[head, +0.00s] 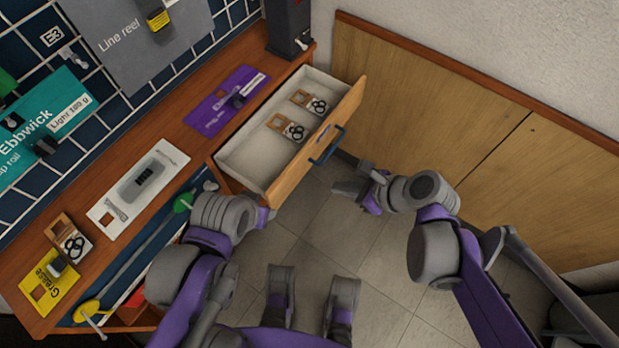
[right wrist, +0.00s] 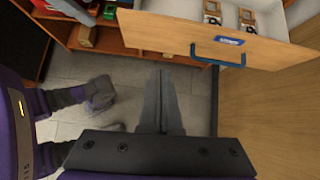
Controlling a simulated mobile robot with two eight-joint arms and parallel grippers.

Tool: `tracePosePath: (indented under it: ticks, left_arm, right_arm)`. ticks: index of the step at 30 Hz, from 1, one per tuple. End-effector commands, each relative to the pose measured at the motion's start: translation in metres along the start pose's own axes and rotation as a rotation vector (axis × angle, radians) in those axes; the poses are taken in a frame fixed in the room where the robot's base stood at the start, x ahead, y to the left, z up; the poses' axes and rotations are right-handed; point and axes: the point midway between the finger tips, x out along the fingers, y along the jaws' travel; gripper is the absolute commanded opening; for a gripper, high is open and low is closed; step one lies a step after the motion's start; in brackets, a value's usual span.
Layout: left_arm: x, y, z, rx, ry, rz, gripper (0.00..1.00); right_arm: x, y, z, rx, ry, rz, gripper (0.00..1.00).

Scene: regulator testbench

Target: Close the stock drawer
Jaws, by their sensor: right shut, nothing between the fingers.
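The stock drawer (head: 265,140) is pulled out from the wooden bench, with its light inside showing. Its wooden front (head: 290,178) carries a dark blue handle (head: 327,146), also seen in the right wrist view (right wrist: 218,52). Small cards with dark round items lie inside it. My right gripper (head: 345,187) is shut and empty, just outside the drawer front, near the handle but apart from it. In the right wrist view its shut fingers (right wrist: 160,95) point towards the drawer side, below and left of the handle. My left arm shows by the bench; its gripper cannot be made out.
A wood-panelled wall (head: 450,110) stands close to the right of the drawer. The bench top (head: 190,155) holds a purple card (head: 225,100), a white card and a yellow card. An open shelf (right wrist: 150,35) lies under the bench. The tiled floor (head: 310,230) before the drawer is clear.

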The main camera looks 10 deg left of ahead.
Motion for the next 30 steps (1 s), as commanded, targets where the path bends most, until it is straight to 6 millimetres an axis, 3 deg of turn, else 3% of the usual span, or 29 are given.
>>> tracePosePath:
  ticks: [8,20,24,30]
  left_arm:
    - [0.011,0.000,0.004,0.000,-0.004,0.000,0.50]
    - [0.042,0.000,0.015,0.000,-0.015,0.000,0.50]
    - [0.042,0.000,0.015,0.000,-0.016,0.000,0.50]
    - [0.044,0.000,0.015,0.000,-0.016,0.000,0.50]
  right_arm:
    - [0.027,0.001,0.003,0.063,-0.020,0.015,0.00]
    - [0.111,0.002,0.004,0.059,-0.018,0.013,0.00]
    - [0.123,0.001,0.023,0.059,-0.019,0.013,0.00]
    - [0.132,0.000,0.033,0.061,-0.018,0.012,0.00]
